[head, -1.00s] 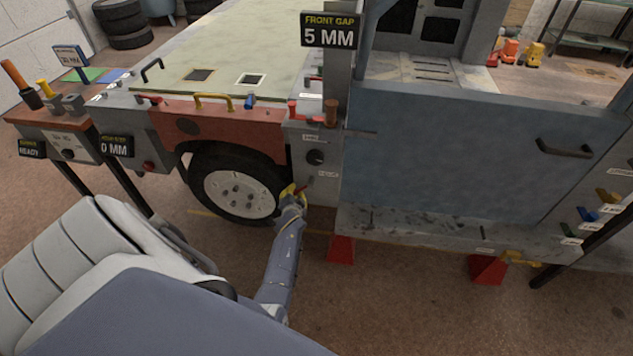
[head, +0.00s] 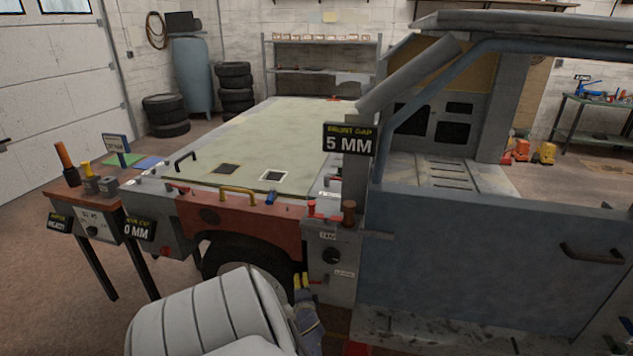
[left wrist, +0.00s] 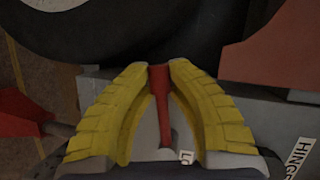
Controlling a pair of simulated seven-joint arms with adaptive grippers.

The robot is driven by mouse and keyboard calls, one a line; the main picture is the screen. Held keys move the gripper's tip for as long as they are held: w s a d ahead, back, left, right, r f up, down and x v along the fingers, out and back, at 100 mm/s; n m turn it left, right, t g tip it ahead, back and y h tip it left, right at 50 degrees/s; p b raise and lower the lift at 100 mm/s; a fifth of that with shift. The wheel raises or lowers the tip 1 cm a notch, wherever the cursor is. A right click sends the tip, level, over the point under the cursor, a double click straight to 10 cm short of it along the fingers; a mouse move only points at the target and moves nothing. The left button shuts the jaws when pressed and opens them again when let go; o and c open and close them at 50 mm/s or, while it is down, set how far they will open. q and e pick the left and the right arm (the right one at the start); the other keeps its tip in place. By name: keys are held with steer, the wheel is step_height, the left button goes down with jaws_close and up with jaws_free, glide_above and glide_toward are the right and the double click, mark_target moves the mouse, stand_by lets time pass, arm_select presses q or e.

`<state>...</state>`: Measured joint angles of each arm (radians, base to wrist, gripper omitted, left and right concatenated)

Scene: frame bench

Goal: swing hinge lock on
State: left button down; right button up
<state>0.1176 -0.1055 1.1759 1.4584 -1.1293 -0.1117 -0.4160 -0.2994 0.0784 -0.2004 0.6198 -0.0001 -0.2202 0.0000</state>
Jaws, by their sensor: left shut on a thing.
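The hinge lock lever is a small red handle (left wrist: 162,100) in the left wrist view, standing between my yellow fingertips. In the head view the red lever (head: 316,281) shows low on the grey hinge post (head: 332,235), below a black knob (head: 331,256). My left gripper (head: 301,282) is at the lever, beside the front wheel. In the left wrist view my left gripper (left wrist: 159,68) is shut on the lever's end. A partly hidden label starting "LO" (left wrist: 186,157) lies by the lever's base, and a "HING" label (left wrist: 302,155) is at the right. My right gripper is out of view.
The black tyre (left wrist: 130,30) is close beyond my fingertips. A red stand (left wrist: 20,113) is at the left of the wrist view. The red fender (head: 235,222) is left.

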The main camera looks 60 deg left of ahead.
mark_target(301, 255)
arm_select(q)
steer(key=shift+a+r, duration=0.15)
steer(key=shift+r, duration=0.15)
steer(key=c, duration=1.7)
jaws_free()
steer(key=shift+c, duration=0.2)
steer(key=o, duration=0.5)
steer(key=shift+f, duration=0.15)
steer(key=shift+s+a+r, duration=0.1)
steer(key=shift+r, duration=0.7)
steer(key=o, duration=0.4)
steer(key=r, duration=0.8)
steer(key=shift+w+r, duration=0.1)
steer(key=shift+w, duration=0.15)
steer(key=shift+r, duration=0.15)
steer(key=c, duration=0.4)
steer(key=shift+r, duration=0.15)
steer(key=shift+s+f, duration=0.15)
steer(key=shift+f, duration=0.05)
